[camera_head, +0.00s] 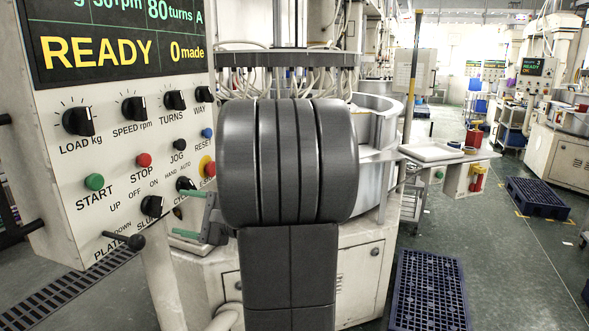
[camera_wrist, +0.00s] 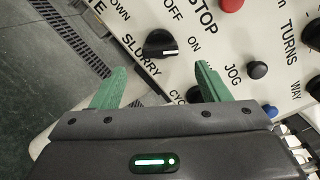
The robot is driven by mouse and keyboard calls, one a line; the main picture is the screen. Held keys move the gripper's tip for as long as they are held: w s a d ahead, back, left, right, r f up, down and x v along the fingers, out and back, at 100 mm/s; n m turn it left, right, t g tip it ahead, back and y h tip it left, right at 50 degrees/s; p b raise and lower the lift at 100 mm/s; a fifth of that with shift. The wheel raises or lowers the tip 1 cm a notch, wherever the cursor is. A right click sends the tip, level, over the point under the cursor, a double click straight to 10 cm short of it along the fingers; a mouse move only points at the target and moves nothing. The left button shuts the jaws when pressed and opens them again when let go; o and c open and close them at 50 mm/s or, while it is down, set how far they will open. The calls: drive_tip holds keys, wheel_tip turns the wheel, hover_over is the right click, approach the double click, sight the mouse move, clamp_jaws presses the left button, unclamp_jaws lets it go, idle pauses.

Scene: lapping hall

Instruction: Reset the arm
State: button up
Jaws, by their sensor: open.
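My gripper (camera_head: 197,220) is in front of the lower right part of the machine's control panel (camera_head: 62,195). Its two green fingers are apart with nothing between them; they also show in the wrist view (camera_wrist: 158,88). In the wrist view the slurry knob (camera_wrist: 160,43) lies beyond the gap between the fingers, and the jog button (camera_wrist: 257,70) is to the right of the right finger. My dark arm covers the middle of the head view and hides part of the machine behind it. The panel's display (camera_head: 115,40) reads READY and 0 made.
A lapping machine with a round metal basin (camera_head: 377,125) stands behind my arm. A white side shelf (camera_head: 435,152) juts out at its right. Blue pallets (camera_head: 430,290) (camera_head: 537,197) lie on the floor. The aisle between them is clear. A floor grate (camera_head: 62,300) is at the lower left.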

sight(161, 207)
drive_tip(key=v, duration=0.7)
drive_tip(key=p+x, duration=0.1)
drive_tip(key=x, duration=1.3)
drive_tip(key=shift+a+p, duration=0.25)
drive_tip(key=shift+p, duration=0.15)
drive_tip(key=shift+d+f+n, duration=0.1)
drive_tip(key=shift+d+n, duration=0.05)
drive_tip(key=shift+n, duration=0.35)
drive_tip(key=shift+d+n+b, duration=0.15)
drive_tip(key=shift+n+b, duration=0.15)
drive_tip(key=shift+n, duration=0.5)
drive_tip(key=n, duration=0.3)
drive_tip(key=n+p, duration=0.1)
drive_tip(key=n, duration=0.2)
drive_tip(key=shift+n+p, duration=0.3)
drive_tip(key=shift+p, duration=0.05)
drive_tip(key=n+p, duration=0.2)
drive_tip(key=n, duration=0.1)
drive_tip(key=shift+r, duration=0.2)
drive_tip(key=b+v, duration=0.2)
drive_tip(key=v, duration=0.4)
drive_tip(key=shift+d, duration=0.3)
